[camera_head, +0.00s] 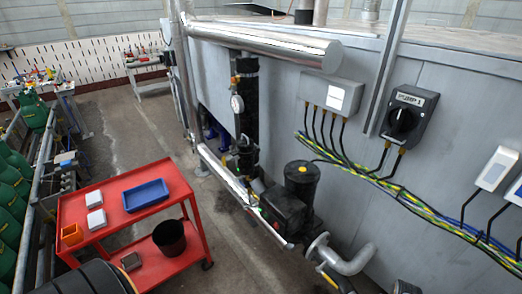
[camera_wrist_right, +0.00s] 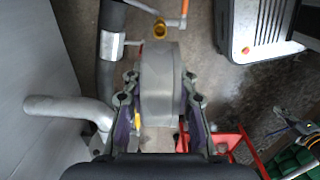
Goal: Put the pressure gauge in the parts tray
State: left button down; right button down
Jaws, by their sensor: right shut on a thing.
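In the right wrist view my right gripper (camera_wrist_right: 161,100) is shut on a grey rounded thing, which looks like the pressure gauge (camera_wrist_right: 161,75) seen edge-on. Its dial face is not visible. The fingers press on it from both sides, and it is held above the floor. In the head view the blue parts tray (camera_head: 146,207) lies on the top shelf of the red cart (camera_head: 105,222) and looks empty. Neither gripper shows in the head view. My left gripper is in no view.
Two pale boxes (camera_head: 95,219) and an orange bin (camera_head: 72,235) share the cart's top; a black bucket (camera_head: 169,238) stands below. A white dial (camera_head: 237,103) sits on the pipework. Green cylinders (camera_head: 35,113) line the left. Floor between cart and machine is clear.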

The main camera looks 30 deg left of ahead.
aim_at(140, 200)
jog(key=u, duration=2.1)
jog(key=i+j, duration=0.35)
jog(key=j, duration=0.15)
jog(key=i+j+u, duration=0.1)
jog(key=i+j, duration=0.25)
jog(key=j, duration=0.15)
